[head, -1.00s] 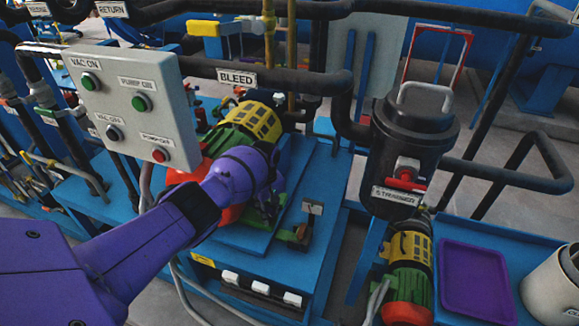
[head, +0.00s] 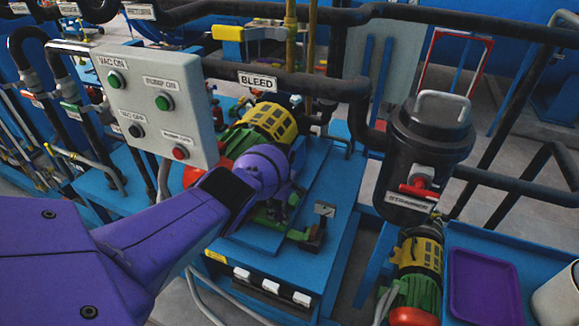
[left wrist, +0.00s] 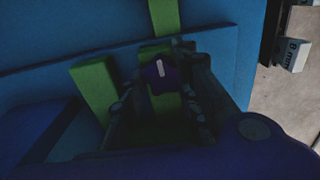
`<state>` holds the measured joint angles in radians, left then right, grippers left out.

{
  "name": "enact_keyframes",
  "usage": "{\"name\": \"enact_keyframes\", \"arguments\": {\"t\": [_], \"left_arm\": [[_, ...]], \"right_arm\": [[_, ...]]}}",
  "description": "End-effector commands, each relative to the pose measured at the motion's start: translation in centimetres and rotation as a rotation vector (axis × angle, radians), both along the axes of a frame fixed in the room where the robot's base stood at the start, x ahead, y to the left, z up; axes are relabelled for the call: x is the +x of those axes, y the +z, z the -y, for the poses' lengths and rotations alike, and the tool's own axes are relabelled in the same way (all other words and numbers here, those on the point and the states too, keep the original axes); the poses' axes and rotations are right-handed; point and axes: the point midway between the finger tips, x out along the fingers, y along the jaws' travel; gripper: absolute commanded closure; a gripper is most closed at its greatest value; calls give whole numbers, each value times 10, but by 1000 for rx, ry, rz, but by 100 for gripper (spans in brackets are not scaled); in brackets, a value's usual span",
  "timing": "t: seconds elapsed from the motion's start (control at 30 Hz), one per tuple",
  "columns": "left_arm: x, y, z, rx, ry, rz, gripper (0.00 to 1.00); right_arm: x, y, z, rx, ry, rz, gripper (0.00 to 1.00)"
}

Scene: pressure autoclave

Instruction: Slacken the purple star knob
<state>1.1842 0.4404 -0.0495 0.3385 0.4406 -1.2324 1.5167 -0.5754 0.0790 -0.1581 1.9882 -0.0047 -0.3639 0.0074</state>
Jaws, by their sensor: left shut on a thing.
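The purple star knob (left wrist: 160,76) shows in the left wrist view, dark, with a short white mark on its face. It sits in front of a green bracket on the blue base. My left gripper (left wrist: 158,88) has its two dark fingers on either side of the knob and is shut on it. In the head view my left arm reaches to the green parts beside the pump, and its wrist hides most of the gripper and the knob. My right gripper is not in view.
The grey control box (head: 155,105) with several buttons stands left of my wrist. The yellow-and-green motor (head: 262,125) is just behind it. A black strainer (head: 425,150) and a purple tray (head: 485,288) are to the right. The BLEED pipe (head: 310,84) crosses above.

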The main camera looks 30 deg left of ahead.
Motion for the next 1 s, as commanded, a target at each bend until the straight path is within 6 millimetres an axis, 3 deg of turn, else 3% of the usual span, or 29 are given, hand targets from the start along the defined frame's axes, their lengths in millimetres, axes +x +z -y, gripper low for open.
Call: {"name": "enact_keyframes", "arguments": {"t": [0.03,0.53,0.57,0.63,1.0], "left_arm": [[7,4,5,-7,5,19,97],[8,5,4,-5,20,21,97],[8,5,4,-5,20,21,68],[8,5,4,-4,20,21,59],[5,3,2,-2,21,13,58]], "right_arm": [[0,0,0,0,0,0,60],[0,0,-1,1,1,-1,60],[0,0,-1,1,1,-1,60],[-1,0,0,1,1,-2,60],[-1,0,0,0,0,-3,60]]}}
